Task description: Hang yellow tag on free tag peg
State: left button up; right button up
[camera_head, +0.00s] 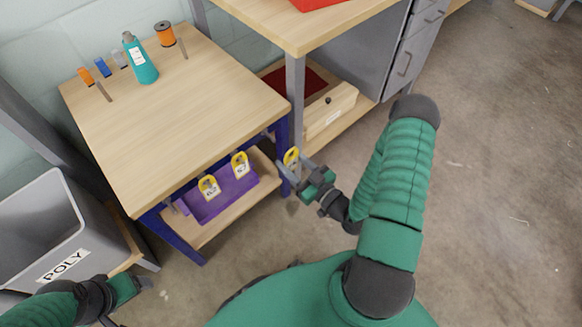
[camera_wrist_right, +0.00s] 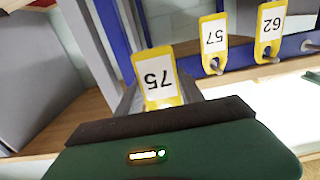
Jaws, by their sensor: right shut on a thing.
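My right gripper (camera_head: 290,170) is shut on a yellow tag (camera_head: 291,156) and holds it out to the right of the wooden workbench's blue leg. In the right wrist view this held tag (camera_wrist_right: 157,76) has a white label with an upside-down number, seemingly 75. Two other yellow tags hang on pegs along the blue rail (camera_wrist_right: 240,70), one labelled 57 (camera_wrist_right: 214,40) and one 62 (camera_wrist_right: 269,28). A bare metal peg (camera_wrist_right: 310,46) shows at the far right of the rail. My left gripper (camera_head: 142,285) is low at the left, its jaws unclear.
The workbench (camera_head: 180,110) carries a teal bottle (camera_head: 141,60), an orange spool (camera_head: 165,34) and small clips. A purple tray (camera_head: 222,198) lies on its lower shelf. A grey POLY bin (camera_head: 62,240) stands at left. The floor at right is clear.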

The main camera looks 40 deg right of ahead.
pick_arm(q)
jog(key=shift+s+a+f+b, duration=0.2)
jog(key=shift+f+b, duration=0.3)
jog(key=shift+b, duration=0.05)
jog(key=shift+s+a+f+b, duration=0.2)
jog(key=shift+f+b, duration=0.3)
pick_arm(e)
jog(key=w+f, duration=0.1)
jog(key=w, duration=0.8)
jog(key=shift+a, duration=0.4)
jog(key=shift+w+a, duration=0.1)
jog(key=shift+w, duration=0.05)
